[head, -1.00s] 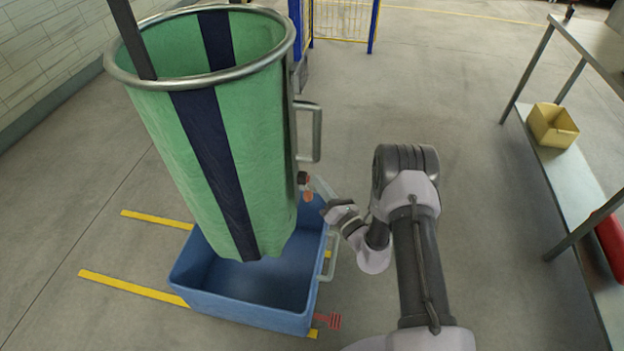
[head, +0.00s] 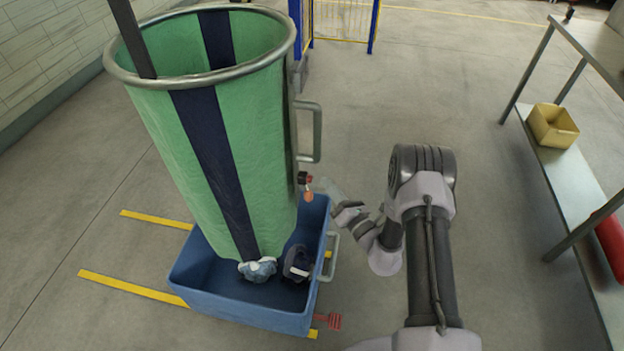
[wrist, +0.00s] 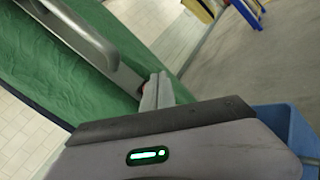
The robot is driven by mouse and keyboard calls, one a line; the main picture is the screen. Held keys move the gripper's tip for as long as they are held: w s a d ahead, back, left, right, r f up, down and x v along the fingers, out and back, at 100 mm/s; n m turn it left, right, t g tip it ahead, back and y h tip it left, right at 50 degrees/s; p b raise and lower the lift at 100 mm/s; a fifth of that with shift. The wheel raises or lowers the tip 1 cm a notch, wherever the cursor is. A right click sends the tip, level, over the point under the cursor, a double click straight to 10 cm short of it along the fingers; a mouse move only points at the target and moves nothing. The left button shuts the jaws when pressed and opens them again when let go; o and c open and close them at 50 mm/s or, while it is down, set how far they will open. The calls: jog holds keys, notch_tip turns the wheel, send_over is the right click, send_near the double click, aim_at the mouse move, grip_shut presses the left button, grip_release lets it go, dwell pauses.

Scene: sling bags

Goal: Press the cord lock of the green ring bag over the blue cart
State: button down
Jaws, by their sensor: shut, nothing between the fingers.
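The green ring bag (head: 170,135) with a dark blue stripe hangs from a metal ring, its lower end over the blue cart (head: 245,312). The cord lock (head: 305,180), a small dark and red piece with an orange tag (head: 309,197) below it, is at the bag's right side under the metal handle. My gripper (head: 328,187) is shut and empty, just right of the cord lock with a small gap. In the wrist view the shut fingers (wrist: 157,90) point toward the green bag (wrist: 60,70); a bit of red shows behind them.
A metal handle (head: 309,130) juts from the bag's right side above the gripper. The cart has its own handle (head: 332,255) and a red pedal (head: 328,321). A shelf with a yellow bin (head: 553,125) stands at right. The floor between is clear.

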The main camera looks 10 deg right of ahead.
jog(key=d, duration=0.2)
jog(key=s+d, duration=0.1)
jog(key=d, duration=0.1)
jog(key=shift+s, duration=0.15)
dwell(0.4)
